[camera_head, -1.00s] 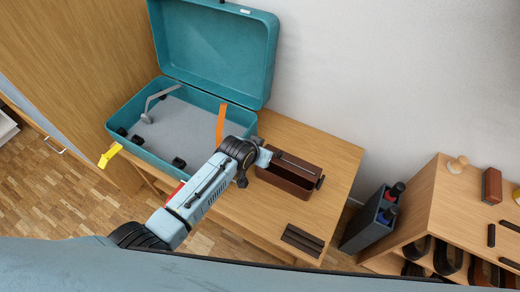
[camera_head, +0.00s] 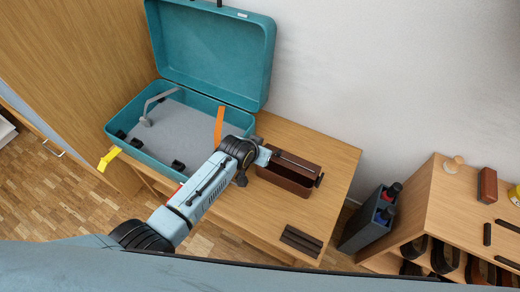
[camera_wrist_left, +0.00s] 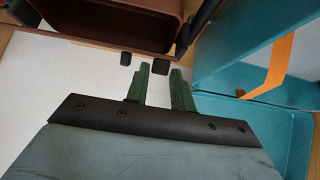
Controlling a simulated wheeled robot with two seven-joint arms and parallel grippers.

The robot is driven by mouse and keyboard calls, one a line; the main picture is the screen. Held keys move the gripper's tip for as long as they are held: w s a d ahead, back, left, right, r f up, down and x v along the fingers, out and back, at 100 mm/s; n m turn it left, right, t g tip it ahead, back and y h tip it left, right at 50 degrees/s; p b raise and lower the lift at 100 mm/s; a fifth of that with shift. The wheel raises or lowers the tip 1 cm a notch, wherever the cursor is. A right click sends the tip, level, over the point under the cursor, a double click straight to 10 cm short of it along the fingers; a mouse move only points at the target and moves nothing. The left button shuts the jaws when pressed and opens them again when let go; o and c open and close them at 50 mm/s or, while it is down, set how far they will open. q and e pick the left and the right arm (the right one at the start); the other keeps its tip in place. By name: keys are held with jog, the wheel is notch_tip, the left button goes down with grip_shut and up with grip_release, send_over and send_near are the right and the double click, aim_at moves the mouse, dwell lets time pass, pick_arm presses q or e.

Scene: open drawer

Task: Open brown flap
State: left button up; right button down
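A brown box (camera_head: 286,184) stands on the wooden table, right of the teal case. It has a dark top strip with a slim bar, and an open hollow shows below it. In the left wrist view the brown box (camera_wrist_left: 95,22) fills the upper left, with two small black pieces (camera_wrist_left: 160,65) at its edge. I cannot tell which part is the flap. My left gripper (camera_wrist_left: 160,68) has two green fingers apart with nothing held between them. Its tips are close to the black pieces; contact is unclear. In the head view the fingers are mostly hidden by the wrist at the box's left end.
The open teal case (camera_head: 128,118) with an orange strap (camera_head: 219,127) stands left of the box, its lid up. Dark strips (camera_head: 301,241) lie at the table's front right. A grey bottle holder (camera_head: 366,226) and a wooden shelf (camera_head: 450,205) stand right. Table right of the box is clear.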

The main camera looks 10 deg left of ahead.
pick_arm(q)
jog(key=o, duration=0.3)
jog(key=p+v, duration=0.6)
jog(key=v, duration=0.7)
jog(key=shift+s+a+r, duration=0.1)
jog(key=shift+r, duration=0.05)
pick_arm(e)
jog(key=s+a+r, duration=0.1)
jog(key=a+r, duration=0.4)
jog(key=shift+s+a+r+y, duration=0.15)
jog(key=shift+a+y, duration=0.1)
jog(key=shift+y, duration=0.15)
